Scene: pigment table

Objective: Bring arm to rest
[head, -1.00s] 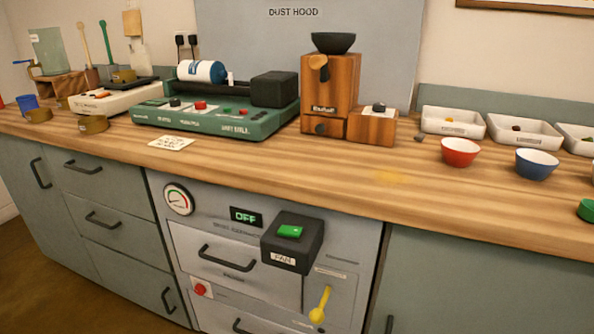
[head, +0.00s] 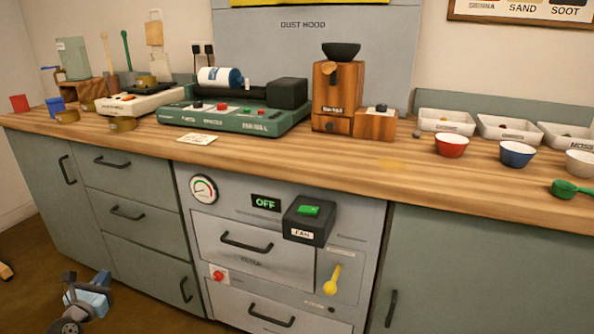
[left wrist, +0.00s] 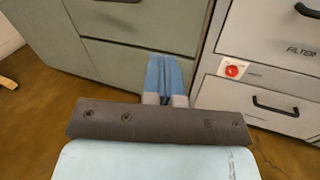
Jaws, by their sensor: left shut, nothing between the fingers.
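My left gripper (head: 97,291) is low at the bottom left of the head view, over the brown floor and in front of the grey drawer cabinet. In the left wrist view its blue fingers (left wrist: 166,72) are together with nothing between them. They point toward the lower cabinet fronts, apart from any handle as far as I can tell. My right gripper is in neither view.
The wooden counter (head: 330,168) is above the gripper. The cabinet has protruding black handles (head: 187,289). The dust hood panel beside it has a red button (head: 218,275), a yellow lever (head: 332,280) and a fan box (head: 308,221).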

